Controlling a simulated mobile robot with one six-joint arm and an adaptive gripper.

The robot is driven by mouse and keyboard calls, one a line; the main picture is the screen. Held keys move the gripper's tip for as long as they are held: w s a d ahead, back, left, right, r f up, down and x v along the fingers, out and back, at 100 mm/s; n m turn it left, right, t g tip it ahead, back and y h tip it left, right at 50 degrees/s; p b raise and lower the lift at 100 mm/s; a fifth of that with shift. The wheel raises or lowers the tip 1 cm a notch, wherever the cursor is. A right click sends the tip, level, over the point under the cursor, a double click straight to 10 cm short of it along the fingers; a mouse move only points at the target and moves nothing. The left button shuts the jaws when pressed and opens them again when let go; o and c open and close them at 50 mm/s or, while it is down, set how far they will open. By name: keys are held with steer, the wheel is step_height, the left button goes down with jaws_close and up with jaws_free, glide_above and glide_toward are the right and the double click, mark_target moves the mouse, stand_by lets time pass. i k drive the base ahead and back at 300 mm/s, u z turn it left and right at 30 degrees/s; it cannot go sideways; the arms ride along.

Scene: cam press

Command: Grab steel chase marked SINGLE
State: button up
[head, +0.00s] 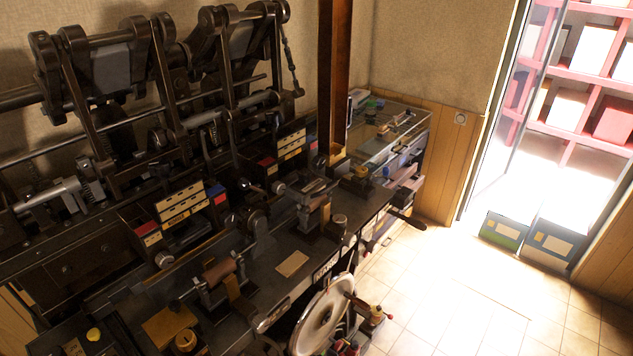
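I cannot pick out a steel chase marked SINGLE in the head view. A dark plate with small pale lettering (326,268) sits on the front edge of the press bench, but its words are too small to read. Racks of pale bars stand on the bench, one at the left (180,204) and one further back (291,145); any markings on them are unreadable. My gripper is not in view.
A dark cam press (165,85) with heavy levers fills the left. A large pale handwheel (322,315) juts out at the bench front. A brown post (333,75) rises behind. Tiled floor (465,300) is clear at right, before boxes (552,245) by a bright doorway.

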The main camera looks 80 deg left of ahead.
mark_target(307, 181)
steer(key=u, duration=0.05)
steer(key=i, duration=1.7)
steer(key=u, duration=3.7)
